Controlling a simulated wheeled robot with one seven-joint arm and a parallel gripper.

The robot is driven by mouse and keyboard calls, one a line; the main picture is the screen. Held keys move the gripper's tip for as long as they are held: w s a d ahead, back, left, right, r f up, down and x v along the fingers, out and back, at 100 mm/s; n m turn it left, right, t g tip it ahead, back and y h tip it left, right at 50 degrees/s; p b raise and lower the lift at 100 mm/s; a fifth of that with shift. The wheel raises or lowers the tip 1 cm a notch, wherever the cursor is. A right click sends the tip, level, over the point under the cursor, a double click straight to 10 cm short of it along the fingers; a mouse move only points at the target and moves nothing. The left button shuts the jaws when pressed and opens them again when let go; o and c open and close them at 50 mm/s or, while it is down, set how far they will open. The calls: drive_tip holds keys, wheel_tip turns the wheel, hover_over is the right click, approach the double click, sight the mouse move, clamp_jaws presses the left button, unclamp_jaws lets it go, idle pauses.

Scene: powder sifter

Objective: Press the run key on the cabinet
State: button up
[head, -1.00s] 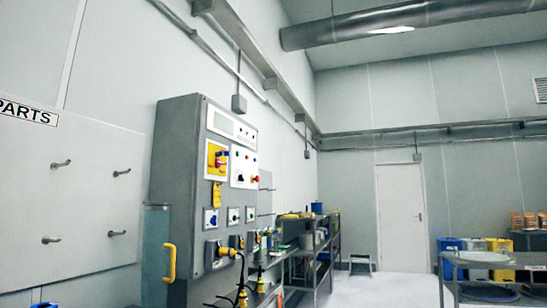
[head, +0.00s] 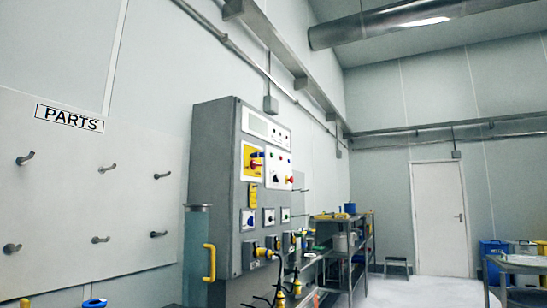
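The grey control cabinet (head: 218,180) stands against the left wall, its front seen at a slant. High on its face is a pale display panel (head: 257,126). Below it are a yellow plate with a red-and-yellow rotary switch (head: 256,161) and a white plate with small coloured buttons (head: 280,168). Lower is a row of small square plates with single controls, one blue (head: 249,219) and one green (head: 285,214). Which control is the run key is too small to tell. My gripper is not in view.
A clear cylinder with a yellow handle (head: 208,262) stands at the cabinet's left side. A PARTS board (head: 85,190) with several empty hooks is on the left wall. Metal shelving (head: 345,245) runs beyond the cabinet. A steel table (head: 520,262) stands at right. Pale floor lies between.

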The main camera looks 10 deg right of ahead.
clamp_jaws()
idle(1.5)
